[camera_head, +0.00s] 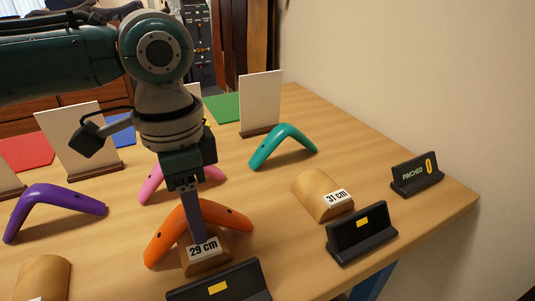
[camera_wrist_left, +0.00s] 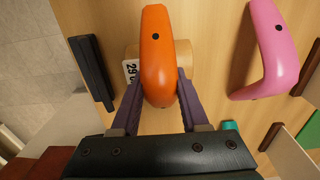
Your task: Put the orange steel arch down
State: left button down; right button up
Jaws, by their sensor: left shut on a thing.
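The orange steel arch (camera_head: 170,232) stands over the wooden block labelled 29 cm (camera_head: 206,265), with its legs spread to either side. My left gripper (camera_head: 199,238) comes down from above and is shut on the arch near its middle. In the left wrist view the two fingers (camera_wrist_left: 157,88) press on both sides of the orange arch (camera_wrist_left: 156,45), and the wooden block (camera_wrist_left: 184,54) shows behind it. I cannot tell whether the arch touches the block. My right gripper is not in view.
Purple (camera_head: 58,202), pink (camera_head: 152,184) and teal (camera_head: 283,142) arches stand around. A 31 cm block (camera_head: 315,190) is to the right, another block (camera_head: 42,277) at lower left. Black stands (camera_head: 361,236) line the front; a "PINCHED 0" sign (camera_head: 417,174) stands near the right edge.

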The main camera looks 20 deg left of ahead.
pick_arm(q)
jog(key=shift+c, duration=2.1)
grip_release()
jog(key=shift+f, duration=0.1)
